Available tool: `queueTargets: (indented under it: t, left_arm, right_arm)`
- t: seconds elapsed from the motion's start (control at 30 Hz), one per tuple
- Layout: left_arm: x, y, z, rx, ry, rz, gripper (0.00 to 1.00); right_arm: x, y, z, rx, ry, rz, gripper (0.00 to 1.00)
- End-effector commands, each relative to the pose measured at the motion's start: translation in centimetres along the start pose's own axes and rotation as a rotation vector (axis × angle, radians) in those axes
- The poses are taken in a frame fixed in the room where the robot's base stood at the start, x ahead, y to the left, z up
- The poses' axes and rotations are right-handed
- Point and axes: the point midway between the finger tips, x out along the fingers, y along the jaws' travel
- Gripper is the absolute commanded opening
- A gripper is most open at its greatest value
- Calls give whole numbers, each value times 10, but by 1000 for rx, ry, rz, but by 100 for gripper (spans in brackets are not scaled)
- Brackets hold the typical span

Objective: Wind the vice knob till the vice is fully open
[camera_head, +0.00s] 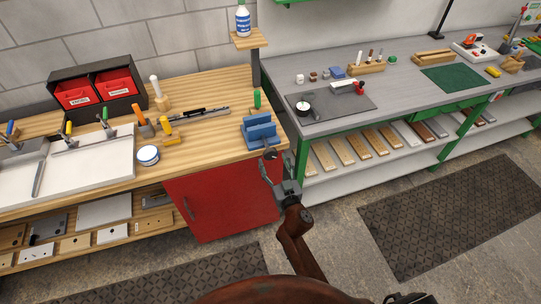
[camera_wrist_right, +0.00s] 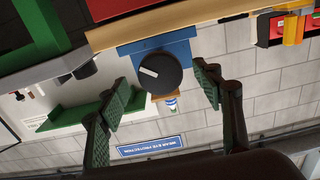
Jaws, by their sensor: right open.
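The blue vice (camera_head: 260,133) stands at the right front corner of the wooden bench. Its dark round knob (camera_head: 270,153) faces the front, just past the bench edge. In the right wrist view the knob (camera_wrist_right: 160,75) is black with a white mark, in front of the blue vice body (camera_wrist_right: 178,46). My right gripper (camera_head: 273,163) is open in front of the knob. In the wrist view its two green-padded fingers stand on either side of the knob, with visible gaps and no clear contact. How far the vice jaws are open cannot be told. My left gripper is not in view.
A red cabinet (camera_head: 222,200) is under the wooden bench top (camera_head: 205,150). A grey bench (camera_head: 400,82) with a dark mat (camera_head: 350,101) stands to the right. A green-handled tool (camera_head: 257,99) is behind the vice. The floor in front is free.

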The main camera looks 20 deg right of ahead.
Motion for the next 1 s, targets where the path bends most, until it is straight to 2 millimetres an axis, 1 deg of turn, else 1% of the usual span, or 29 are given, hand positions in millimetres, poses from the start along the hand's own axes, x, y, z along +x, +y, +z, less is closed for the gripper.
queueTargets:
  t: [0.03, 0.1, 0.23, 0.37, 0.6, 0.67, 1.0]
  left_arm:
    - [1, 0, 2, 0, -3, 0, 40]
    - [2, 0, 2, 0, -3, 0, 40]
    - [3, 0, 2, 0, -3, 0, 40]
    - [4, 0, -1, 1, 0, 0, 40]
    - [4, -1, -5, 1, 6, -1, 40]
    - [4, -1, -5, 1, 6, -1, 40]
    - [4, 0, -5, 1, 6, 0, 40]
  right_arm:
    - [9, 0, 0, -3, 1, -1, 60]
    - [19, 0, 0, -2, 0, -1, 60]
    - [32, 0, 1, -2, -1, -1, 60]
    - [38, 0, 1, 0, -1, 0, 60]
    - [39, 0, 1, 0, -2, 0, 60]
    - [39, 0, 1, 0, -2, 0, 57]
    - [38, 0, 1, 0, -2, 0, 33]
